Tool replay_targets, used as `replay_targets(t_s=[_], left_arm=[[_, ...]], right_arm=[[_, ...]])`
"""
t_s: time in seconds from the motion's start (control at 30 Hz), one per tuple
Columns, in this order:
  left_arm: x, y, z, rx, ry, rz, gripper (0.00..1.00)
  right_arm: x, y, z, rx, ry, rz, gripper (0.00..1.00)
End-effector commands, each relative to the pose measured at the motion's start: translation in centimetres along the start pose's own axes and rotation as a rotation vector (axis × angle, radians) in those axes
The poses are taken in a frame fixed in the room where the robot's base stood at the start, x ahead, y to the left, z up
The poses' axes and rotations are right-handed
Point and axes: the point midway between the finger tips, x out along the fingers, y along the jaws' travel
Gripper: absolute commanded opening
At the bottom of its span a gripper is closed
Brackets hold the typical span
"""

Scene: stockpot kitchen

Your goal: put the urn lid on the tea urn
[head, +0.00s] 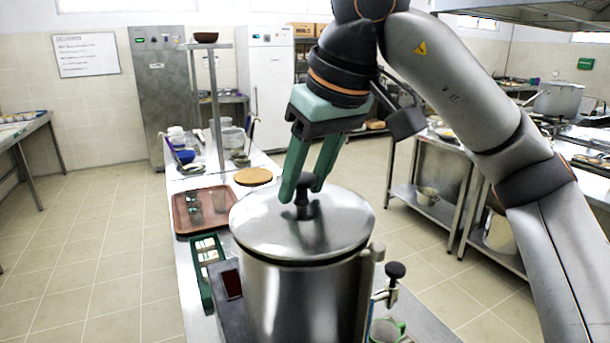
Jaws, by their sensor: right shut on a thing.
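The tea urn (305,300) is a tall steel cylinder at the front of the counter, with a black-knobbed tap (394,272) on its right. The round steel urn lid (270,222) sits at the urn's top, covering the opening, and looks about level. Whether its rim is fully seated I cannot tell. My right gripper (304,188) comes down from above, its green fingers shut on the lid's black knob (303,207). My left gripper is not in view.
A brown tray (181,213) with glasses, a green rack (206,290) and a round wooden board (253,176) lie on the counter left of and behind the urn. A green mug (385,332) stands below the tap. A steel shelf post rises farther back.

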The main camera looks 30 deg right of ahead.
Motion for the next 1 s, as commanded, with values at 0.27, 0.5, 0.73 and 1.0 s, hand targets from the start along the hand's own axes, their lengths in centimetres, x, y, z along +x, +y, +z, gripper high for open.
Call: replay_targets(t_s=[0.27,0.5,0.73,1.0], left_arm=[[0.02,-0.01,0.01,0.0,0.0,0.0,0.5],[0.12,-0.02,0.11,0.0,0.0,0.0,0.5],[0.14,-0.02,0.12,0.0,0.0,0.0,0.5],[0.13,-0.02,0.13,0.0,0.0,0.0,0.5]], right_arm=[[0.02,0.01,0.0,0.001,0.002,0.0,0.0],[0.52,0.03,0.2,0.0,0.001,0.0,0.0],[0.68,0.04,0.26,0.001,0.002,0.0,0.0],[0.67,0.03,0.26,0.001,0.002,0.0,0.54]])
